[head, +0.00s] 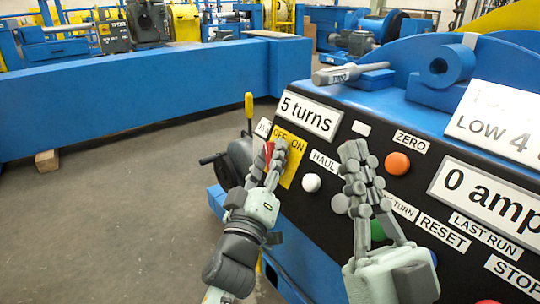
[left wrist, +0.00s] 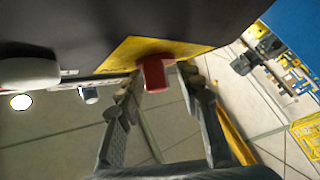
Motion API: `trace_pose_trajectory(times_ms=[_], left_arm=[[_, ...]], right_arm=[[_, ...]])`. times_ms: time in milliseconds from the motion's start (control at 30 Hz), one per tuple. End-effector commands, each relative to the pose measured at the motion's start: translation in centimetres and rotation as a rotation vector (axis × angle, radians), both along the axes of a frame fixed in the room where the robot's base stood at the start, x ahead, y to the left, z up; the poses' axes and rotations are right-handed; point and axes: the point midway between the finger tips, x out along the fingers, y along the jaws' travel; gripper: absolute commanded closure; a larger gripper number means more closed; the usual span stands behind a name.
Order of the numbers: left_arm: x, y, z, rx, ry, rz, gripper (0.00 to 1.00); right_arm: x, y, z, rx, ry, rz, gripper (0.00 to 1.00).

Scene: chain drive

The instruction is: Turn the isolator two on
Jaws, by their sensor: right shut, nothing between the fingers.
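The isolator switch has a red handle (head: 268,150) on a yellow plate (head: 288,182) marked OFF and ON, at the left end of the black panel. My left gripper (head: 275,154) is at this plate and partly hides it. In the left wrist view the red handle (left wrist: 154,73) stands out from the yellow plate (left wrist: 125,55) between the two fingers of my left gripper (left wrist: 157,85), with gaps on both sides. The handle's exact setting is hard to tell. My right gripper (head: 357,165) is shut and empty in front of the panel's middle.
The black panel (head: 335,155) carries a white button (head: 312,182), an orange button (head: 397,163) and a green button (head: 378,230), close to my right gripper. A yellow-handled lever (head: 249,108) stands left of the panel. Open floor (head: 110,210) lies further left.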

Motion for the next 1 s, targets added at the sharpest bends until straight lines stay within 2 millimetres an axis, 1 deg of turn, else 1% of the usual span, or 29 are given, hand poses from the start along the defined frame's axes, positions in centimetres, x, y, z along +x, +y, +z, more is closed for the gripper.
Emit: trace_pose_trajectory(times_ms=[33,300,333,767,1000], left_arm=[[0.0,0.0,0.0,0.000,0.000,0.000,0.64],[0.0,0.0,0.0,0.000,0.000,0.000,0.97],[0.0,0.0,0.0,0.000,0.000,0.000,1.00],[0.0,0.1,-0.1,0.026,-0.034,-0.021,1.00],[0.0,0.1,-0.2,0.104,-0.142,-0.086,1.00]], right_arm=[[0.0,0.0,0.0,0.000,0.000,0.000,1.00],[0.0,0.0,0.0,0.000,-0.001,-0.001,1.00],[0.0,0.0,0.0,0.000,-0.001,-0.001,1.00],[-0.4,-0.2,0.0,0.008,-0.026,-0.001,1.00],[-1.8,-1.0,1.1,0.048,-0.151,-0.011,1.00]])
